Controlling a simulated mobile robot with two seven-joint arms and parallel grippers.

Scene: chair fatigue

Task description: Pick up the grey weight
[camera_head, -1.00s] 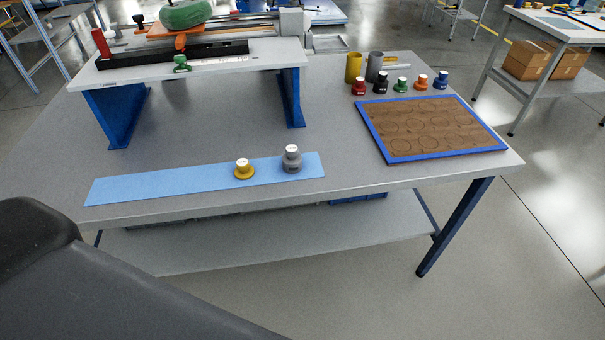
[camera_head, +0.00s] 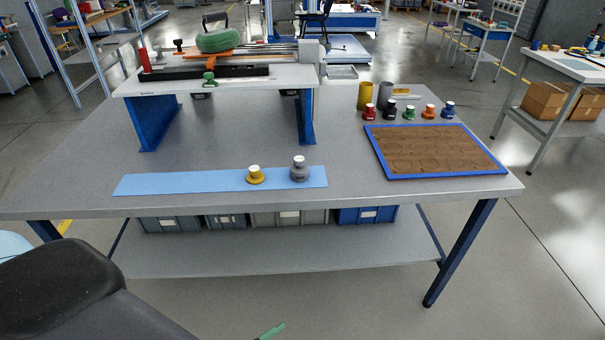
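The grey weight (camera_head: 299,170) stands upright on the right part of a light blue strip (camera_head: 190,183) near the table's front edge. It has a white top. A yellow weight (camera_head: 255,175) stands just to its left on the same strip, a small gap apart. Neither gripper can be seen. A dark part of my own body fills the lower left corner, well short of the weights.
A raised white shelf (camera_head: 130,88) with blue legs and an apparatus stands at the back left of the grey table (camera_head: 440,195). A blue-framed brown board (camera_head: 435,150) lies at the right. Behind it are several coloured weights and two cylinders, yellow (camera_head: 365,97) and grey (camera_head: 385,95).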

